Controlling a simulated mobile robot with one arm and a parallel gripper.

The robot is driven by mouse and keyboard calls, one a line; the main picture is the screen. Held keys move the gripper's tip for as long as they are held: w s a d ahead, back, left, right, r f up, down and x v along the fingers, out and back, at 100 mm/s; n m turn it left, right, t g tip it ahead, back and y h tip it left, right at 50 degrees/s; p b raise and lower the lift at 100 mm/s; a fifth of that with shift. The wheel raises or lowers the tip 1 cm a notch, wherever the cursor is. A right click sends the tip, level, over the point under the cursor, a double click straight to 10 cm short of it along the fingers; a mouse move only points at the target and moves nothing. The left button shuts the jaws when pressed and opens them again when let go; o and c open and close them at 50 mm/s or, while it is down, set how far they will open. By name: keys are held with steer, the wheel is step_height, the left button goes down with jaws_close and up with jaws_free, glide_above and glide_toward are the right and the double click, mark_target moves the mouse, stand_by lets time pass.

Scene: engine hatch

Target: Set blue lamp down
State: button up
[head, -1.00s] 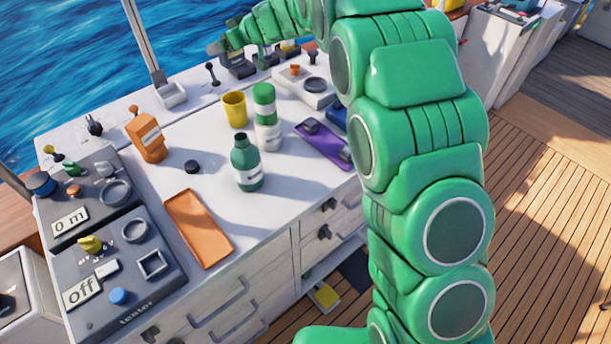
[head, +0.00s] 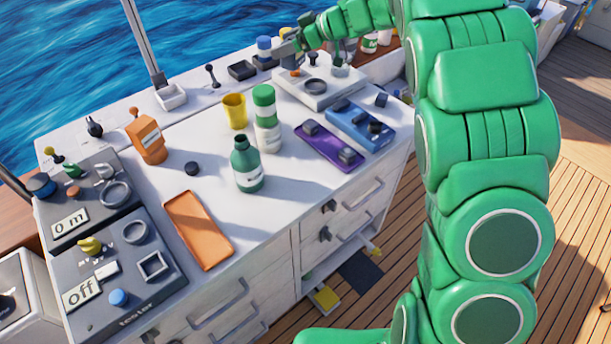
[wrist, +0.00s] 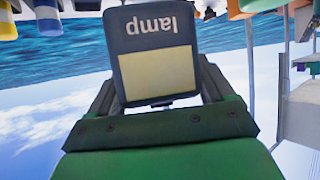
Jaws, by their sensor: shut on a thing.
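The lamp (wrist: 157,40) shows in the wrist view as a dark blue block with a pale panel and an upside-down "lamp" label. My gripper (wrist: 158,88) is shut on it, with one finger on each side. In the head view my gripper (head: 286,48) is at the far edge of the counter, above the back left of a pale panel with a ring and an orange knob (head: 315,87). The lamp is too small there to make out clearly. I cannot tell whether its base touches anything.
A yellow cup (head: 235,110), a green-capped bottle (head: 265,112), a purple block (head: 330,147) and a blue block (head: 360,128) are nearer. An orange tray (head: 198,230) lies in front.

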steer(key=s+d+f+n+g, duration=0.1)
steer(key=s+d+f, duration=0.1)
steer(key=s, duration=0.7)
steer(key=s+d+f+n+g, duration=0.2)
steer(key=s+d, duration=0.2)
steer(key=s, duration=0.5)
steer(key=shift+d+f+g, duration=0.15)
steer(key=shift+g, duration=0.15)
steer(key=s+d, duration=0.1)
steer(key=s, duration=0.5)
steer(key=s+d+f+n+g, duration=0.1)
steer(key=s, duration=0.5)
steer(key=s+d+f+n, duration=0.1)
steer(key=s+d, duration=0.1)
steer(key=s, duration=0.4)
steer(key=shift+s+g, duration=0.15)
steer(key=shift+g, duration=0.15)
steer(key=shift+w+a+f, duration=0.9)
steer(key=shift+w+f, duration=0.75)
steer(key=shift+w, duration=0.5)
steer(key=shift+w+a+f, duration=0.85)
steer(key=shift+w+f, duration=0.8)
steer(key=shift+w, duration=0.5)
steer(key=shift+w+a+f, duration=0.9)
steer(key=shift+w+f, duration=0.75)
steer(key=shift+w, duration=0.5)
steer(key=shift+f, duration=1.5)
steer(key=o, duration=1)
steer(key=shift+o, duration=0.2)
steer(key=shift+d, duration=0.1)
